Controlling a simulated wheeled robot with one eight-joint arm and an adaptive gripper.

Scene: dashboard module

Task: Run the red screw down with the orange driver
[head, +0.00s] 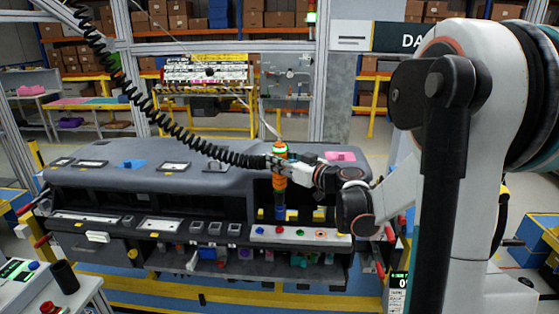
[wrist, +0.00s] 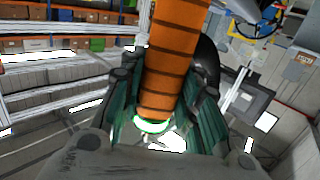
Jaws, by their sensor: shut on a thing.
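The orange driver (head: 280,180) stands about upright above the right part of the dashboard module (head: 130,180). It has a green top and a blue lower end, and a black coiled cable meets it near the top. My gripper (head: 279,164) is shut around its upper body. In the wrist view the ribbed orange driver (wrist: 172,70) runs between the fingers of my gripper (wrist: 160,110), with a glowing green ring at its near end. A small red spot, seemingly the red screw (head: 279,230), shows on the white strip just below the driver. Whether the tip touches anything cannot be told.
The white strip (head: 335,237) carries several coloured spots. Below it, an open bay (head: 260,262) holds small coloured parts. A pink piece (head: 340,156) and a blue piece (head: 132,164) lie on the module top. The coiled cable (head: 150,110) hangs from upper left.

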